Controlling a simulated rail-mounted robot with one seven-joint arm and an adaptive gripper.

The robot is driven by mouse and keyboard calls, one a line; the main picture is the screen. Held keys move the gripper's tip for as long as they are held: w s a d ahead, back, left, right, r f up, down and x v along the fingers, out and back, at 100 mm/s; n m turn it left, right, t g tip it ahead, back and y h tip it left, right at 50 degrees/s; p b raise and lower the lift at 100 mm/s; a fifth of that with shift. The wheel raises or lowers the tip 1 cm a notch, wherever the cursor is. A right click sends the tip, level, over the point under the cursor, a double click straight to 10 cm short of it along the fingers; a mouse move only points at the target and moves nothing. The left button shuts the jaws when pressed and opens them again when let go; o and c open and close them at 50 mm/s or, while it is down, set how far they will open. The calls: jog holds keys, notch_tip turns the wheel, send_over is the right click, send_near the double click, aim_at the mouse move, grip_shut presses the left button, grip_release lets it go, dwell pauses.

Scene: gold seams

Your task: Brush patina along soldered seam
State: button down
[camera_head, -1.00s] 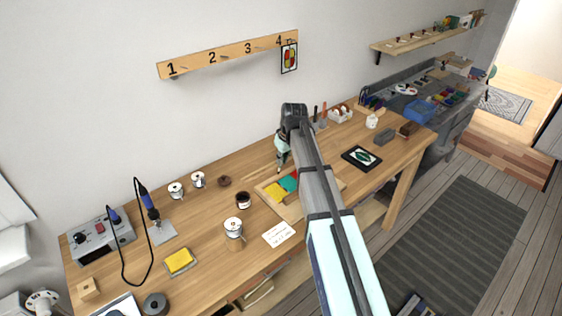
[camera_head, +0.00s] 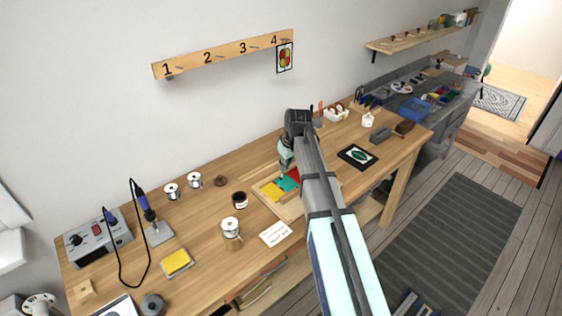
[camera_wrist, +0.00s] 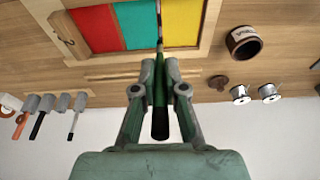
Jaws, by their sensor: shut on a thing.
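A stained-glass panel with red (camera_wrist: 95,27), teal (camera_wrist: 136,22) and yellow (camera_wrist: 181,20) panes lies in a wooden frame (camera_wrist: 204,36). It also shows on the bench in the head view (camera_head: 271,191), partly hidden by my arm. My gripper (camera_wrist: 160,68) is shut on a thin brush with a dark handle (camera_wrist: 159,122). The brush's far end reaches over the line between the teal and yellow panes; whether it touches I cannot tell. A dark brown jar (camera_wrist: 244,43) with a white label stands beside the frame; it also shows in the head view (camera_head: 239,200).
Solder spools (camera_head: 195,180), a soldering station (camera_head: 100,238), a yellow sponge (camera_head: 177,261) and a white card (camera_head: 275,234) lie to the left. A framed leaf picture (camera_head: 357,156) lies to the right. A numbered rail (camera_head: 222,54) hangs on the wall.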

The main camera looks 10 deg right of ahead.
jog(key=shift+s+d+f+b, duration=0.3)
jog(key=shift+s+f+b, duration=0.1)
jog(key=shift+s+f, duration=0.25)
jog(key=shift+s+d+f+b, duration=0.25)
jog(key=shift+s+f+b, duration=0.15)
jog(key=shift+f, duration=0.4)
jog(key=shift+s+d+f+b, duration=0.35)
jog(key=shift+s+f, duration=0.25)
jog(key=shift+f, duration=0.1)
jog(key=shift+w+a+r, duration=0.15)
jog(key=shift+w+a, duration=0.1)
jog(key=shift+w, duration=0.2)
jog(key=shift+w+a+r, duration=0.1)
jog(key=shift+w+a, duration=0.1)
jog(key=shift+w, duration=0.2)
jog(key=shift+w+a, duration=0.35)
jog(key=shift+w, duration=0.3)
jog(key=shift+w+a, duration=0.3)
jog(key=shift+w, duration=0.3)
jog(key=shift+w+a, duration=0.35)
jog(key=shift+w, duration=0.3)
jog(key=shift+p, duration=0.3)
jog(key=shift+f, duration=0.4)
jog(key=shift+s+d, duration=0.45)
jog(key=shift+s, duration=0.5)
jog(key=shift+s+d, duration=0.5)
jog(key=shift+s, duration=0.4)
jog(key=shift+s+d, duration=0.45)
jog(key=shift+s, duration=0.5)
